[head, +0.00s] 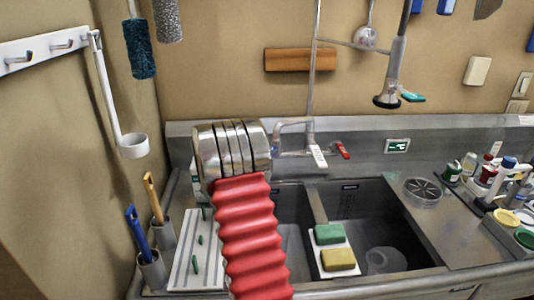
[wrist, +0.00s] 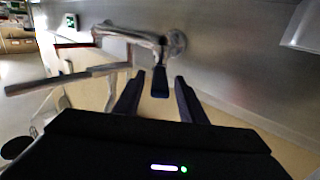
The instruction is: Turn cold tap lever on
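The tap is a metal wall fitting; in the wrist view its body (wrist: 130,35) runs across the top. The cold tap lever (wrist: 160,82), dark blue, points toward me between the fingertips of my gripper (wrist: 159,80). The two dark fingers are apart, with a visible gap on each side of the lever. In the head view, a small blue bit of the cold lever (head: 275,153) shows beside my arm. My gripper is hidden there behind my arm's steel end and red bellows. The red lever (head: 342,150) is at the tap's right side.
The sink (head: 385,215) has two basins, with green (head: 328,234) and yellow (head: 339,259) sponges on a white board between them. A spray head (head: 388,98) hangs at right. Bottles (head: 488,172) stand on the right counter. A white ribbed drainboard (head: 184,262) lies left.

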